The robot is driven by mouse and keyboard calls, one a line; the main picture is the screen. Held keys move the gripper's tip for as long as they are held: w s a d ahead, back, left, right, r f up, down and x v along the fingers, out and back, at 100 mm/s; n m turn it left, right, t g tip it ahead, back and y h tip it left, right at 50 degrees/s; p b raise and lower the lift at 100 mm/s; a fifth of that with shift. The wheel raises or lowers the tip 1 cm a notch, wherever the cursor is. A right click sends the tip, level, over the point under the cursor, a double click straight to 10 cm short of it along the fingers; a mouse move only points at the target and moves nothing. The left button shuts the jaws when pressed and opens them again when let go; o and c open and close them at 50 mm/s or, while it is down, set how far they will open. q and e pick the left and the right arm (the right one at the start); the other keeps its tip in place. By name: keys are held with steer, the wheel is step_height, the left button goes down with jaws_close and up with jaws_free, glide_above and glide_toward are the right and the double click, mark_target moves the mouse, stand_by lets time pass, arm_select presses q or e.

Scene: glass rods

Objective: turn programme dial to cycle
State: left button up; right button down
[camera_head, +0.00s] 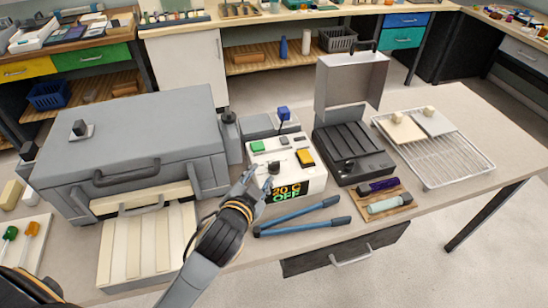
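The white controller box (315,172) stands on the bench to the right of the grey kiln. Its front display (287,191) reads 20 C and OFF. A small dark dial (273,167) is on its sloping top, between a green button (257,147) and a yellow switch (305,157). My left gripper (259,181) reaches up from below to the box's left front, close to the dial. Its fingers look apart, with nothing seen between them. Whether a fingertip touches the dial cannot be told. The gripper hides the box's lower left corner. My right gripper is not in view.
The large grey kiln (150,135) fills the left of the bench. Blue-handled tongs (300,217) lie in front of the box. A dark case with an open lid (352,150) and a wire rack (455,160) stand to the right.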

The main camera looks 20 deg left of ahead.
arm_select(q)
steer(key=w+d+r+m+t+h, duration=0.35)
steer(key=d+r+m+h, duration=0.3)
steer(key=r, duration=0.35)
steer(key=w+d+r+m+t+h, duration=0.2)
steer(key=w+d+r+m+h, duration=0.25)
steer(key=d+r+m, duration=0.35)
steer(key=s+d+r+m+g+h, duration=0.35)
steer(key=d+m+g+h, duration=0.45)
steer(key=m, duration=0.4)
steer(key=m+g+y, duration=1.2)
steer(key=m+y, duration=0.3)
steer(key=y, duration=0.4)
glide_above(274, 162)
step_height(274, 162, down, 11)
steer(key=shift+t, duration=0.25)
step_height(274, 162, down, 12)
steer(key=p, duration=0.4)
steer(key=shift+s+f, duration=0.1)
steer(key=shift+f, duration=0.6)
